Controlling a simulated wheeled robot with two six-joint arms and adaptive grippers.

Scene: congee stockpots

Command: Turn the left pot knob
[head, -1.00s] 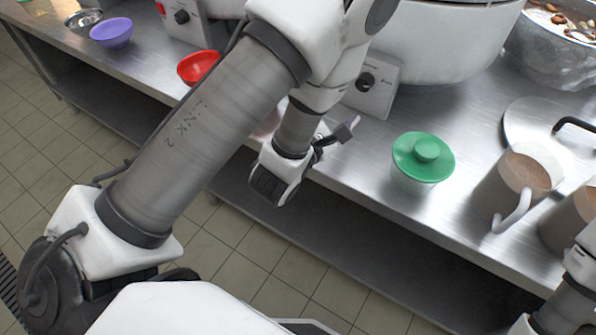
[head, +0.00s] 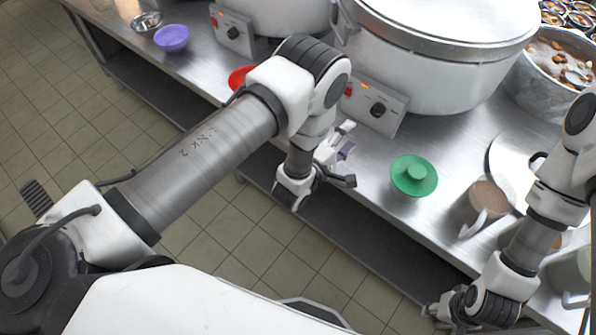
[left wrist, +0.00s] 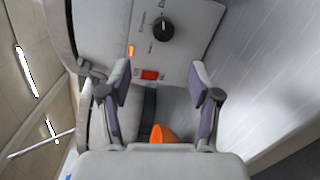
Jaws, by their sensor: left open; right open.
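The left pot (head: 285,20) stands at the top of the head view, partly cut off. Its control panel has a small dark knob (head: 233,33). The right pot (head: 445,88) has a panel with a black knob (head: 378,109). My left gripper (head: 345,152) is open and empty at the counter's front edge, before and below the right pot's panel. In the left wrist view, a panel with a black knob (left wrist: 163,28), an orange light and a red switch lies beyond my open fingers (left wrist: 207,112). My right gripper (head: 440,312) is open at the lower right.
A red bowl (head: 240,77) is partly hidden behind my left arm. A purple bowl (head: 172,38) and a metal bowl (head: 146,22) sit further left.

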